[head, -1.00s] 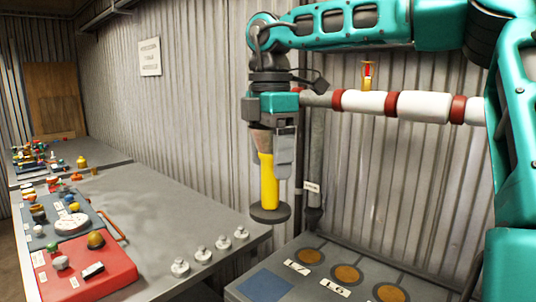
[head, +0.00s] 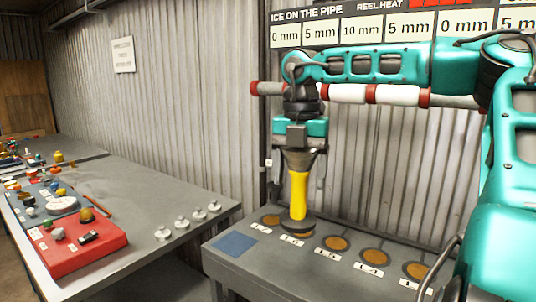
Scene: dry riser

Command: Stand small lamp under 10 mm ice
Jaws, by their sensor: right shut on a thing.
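My right gripper (head: 300,155) points down and is shut on a yellow lamp (head: 298,195) near its brownish flared top. The lamp is upright, with a wide dark round base. The base is over or on the second round brown pad from the left on the grey bench (head: 222,262), behind the label 16 (head: 292,240). I cannot tell whether it touches. The 10 mm plate (head: 361,30) is in the ice sign above. The pipe (head: 345,93), with white sleeves and red bands, runs behind my right arm. My left gripper is not in view.
More brown pads (head: 336,243) continue right along the bench, and one is left of the lamp. A blue square (head: 235,244) lies at the bench's left end. Left, a grey table (head: 135,190) holds a red tray (head: 105,246) and several small metal pieces (head: 182,222).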

